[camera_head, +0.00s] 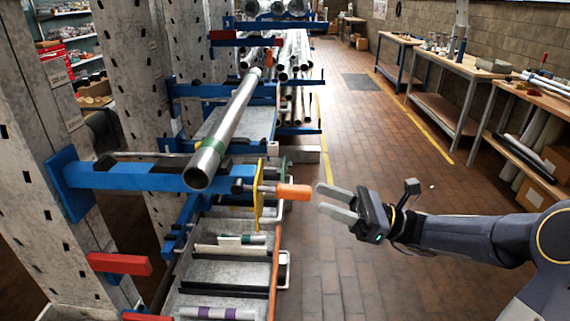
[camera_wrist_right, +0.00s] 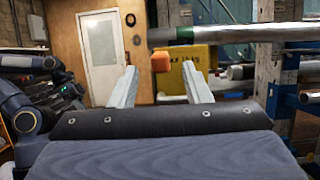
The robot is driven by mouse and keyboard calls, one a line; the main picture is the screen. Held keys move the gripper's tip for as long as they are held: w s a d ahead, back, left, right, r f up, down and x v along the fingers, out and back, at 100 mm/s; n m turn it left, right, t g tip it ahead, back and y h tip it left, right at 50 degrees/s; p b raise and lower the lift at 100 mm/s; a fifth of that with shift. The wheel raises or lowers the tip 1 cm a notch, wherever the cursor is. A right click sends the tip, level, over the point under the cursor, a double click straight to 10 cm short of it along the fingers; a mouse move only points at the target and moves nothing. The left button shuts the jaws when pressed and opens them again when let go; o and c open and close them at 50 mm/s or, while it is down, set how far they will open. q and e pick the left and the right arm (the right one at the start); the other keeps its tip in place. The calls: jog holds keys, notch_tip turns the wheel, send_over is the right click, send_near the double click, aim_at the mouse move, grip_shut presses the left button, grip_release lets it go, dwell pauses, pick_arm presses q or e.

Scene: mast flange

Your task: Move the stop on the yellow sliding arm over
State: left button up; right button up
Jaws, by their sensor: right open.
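A blue rack arm (camera_head: 140,179) reaches out from a perforated upright at the left and carries a yellow end plate (camera_head: 259,200). A metal rod with an orange grip (camera_head: 295,192) sticks out past this plate. I cannot tell which part is the stop. My right gripper (camera_head: 321,198) is open and empty, its fingertips just right of the orange grip, with a small gap. In the right wrist view the orange grip (camera_wrist_right: 160,62) shows between the open fingers, with the lettered yellow plate (camera_wrist_right: 178,80) behind. My left gripper is not in view.
A long metal tube (camera_head: 225,125) with a green band lies across the blue arms. Red-ended arms (camera_head: 118,264) and a lower tray with banded pieces (camera_head: 220,273) are below. The brick floor (camera_head: 365,150) is clear; workbenches (camera_head: 440,65) stand along the right wall.

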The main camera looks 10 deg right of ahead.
aim_at(292, 187)
jog(key=x, duration=0.7)
jog(key=shift+w+a+r, duration=0.1)
jog(key=shift+a, duration=0.2)
jog(key=shift+c, duration=0.3)
grip_shut()
